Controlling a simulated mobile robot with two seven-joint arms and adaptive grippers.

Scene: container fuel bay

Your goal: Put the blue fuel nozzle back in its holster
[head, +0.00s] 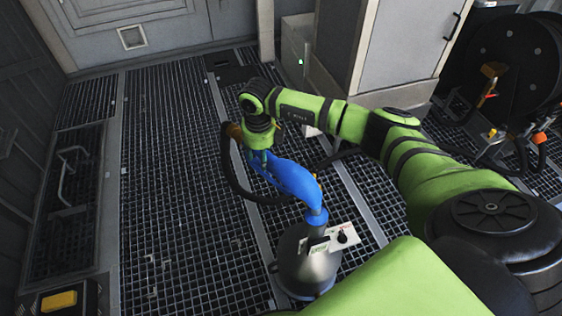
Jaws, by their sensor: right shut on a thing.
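The blue fuel nozzle (292,180) slants down and to the right in the head view. My right gripper (261,152) is shut on its upper end, and the jaws are partly hidden by the wrist. The nozzle's lower end meets the top of a grey metal can (306,270); I cannot tell whether its spout is inside. A black hose (232,172) curves around from the nozzle's upper end. I cannot make out the holster for certain. My left gripper is not in view.
A white plate with a black knob (342,237) is at the can. A black hose reel (508,65) with orange-marked fittings stands at the right. A grey cabinet (405,45) stands at the back.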

